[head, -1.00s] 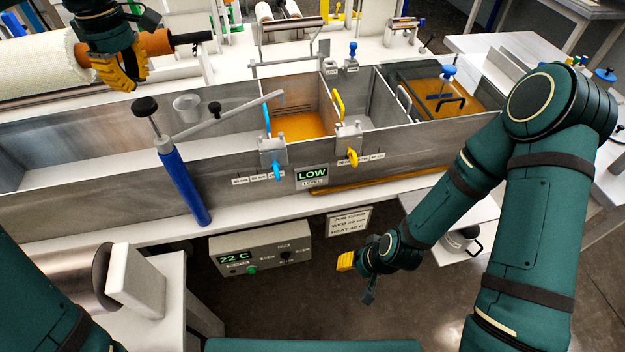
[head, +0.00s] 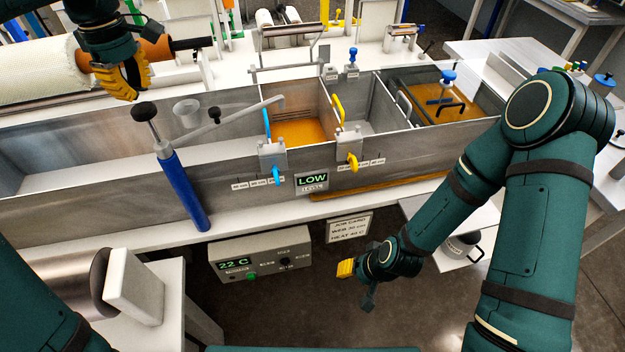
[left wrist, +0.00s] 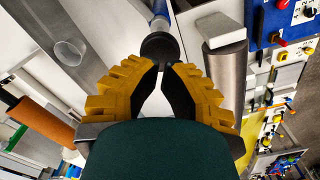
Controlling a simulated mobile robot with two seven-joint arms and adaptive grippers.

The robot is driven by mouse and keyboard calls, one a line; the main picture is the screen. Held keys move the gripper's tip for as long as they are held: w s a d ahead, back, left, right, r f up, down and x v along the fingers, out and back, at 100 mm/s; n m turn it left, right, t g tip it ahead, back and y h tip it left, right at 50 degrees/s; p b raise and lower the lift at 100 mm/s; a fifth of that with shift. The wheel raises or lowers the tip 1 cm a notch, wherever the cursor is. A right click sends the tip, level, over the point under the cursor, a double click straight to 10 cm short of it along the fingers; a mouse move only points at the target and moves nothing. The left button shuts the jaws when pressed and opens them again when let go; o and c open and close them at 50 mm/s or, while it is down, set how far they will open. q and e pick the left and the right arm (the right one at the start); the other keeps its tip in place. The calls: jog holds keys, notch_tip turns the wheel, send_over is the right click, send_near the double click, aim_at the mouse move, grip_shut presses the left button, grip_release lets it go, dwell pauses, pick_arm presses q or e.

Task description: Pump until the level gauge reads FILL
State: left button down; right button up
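The pump is a blue cylinder (head: 183,190) leaning against the front of the grey bath, with a rod and black knob (head: 145,111) raised on top. A spout (head: 245,112) runs from it to a compartment holding orange resin (head: 300,132). The level gauge (head: 312,181) reads LOW. My left gripper (head: 130,97) is just above and behind the knob, its yellow fingertips close together. In the left wrist view the knob (left wrist: 160,46) shows just beyond the fingertips, apparently apart from them. My right gripper (head: 345,268) hangs low before the bench; its fingers are seen side-on.
A blue valve (head: 276,174) and a yellow valve (head: 352,163) stick out of the bath front. A control box (head: 260,255) reading 22 C and a job card (head: 348,228) are below. A clear cup (head: 187,112) stands behind the bath wall, and a roll (head: 40,68) lies at back left.

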pick_arm(q)
jog(key=shift+f, duration=0.1)
dwell(0.4)
notch_tip(320, 180, down, 8)
jog(key=b, duration=0.5)
jog(key=shift+f, duration=0.1)
notch_tip(320, 180, up, 6)
jog(key=p, duration=0.5)
jog(key=shift+p, duration=0.35)
jog(key=shift+r+p, duration=0.3)
jog(key=shift+f, duration=0.2)
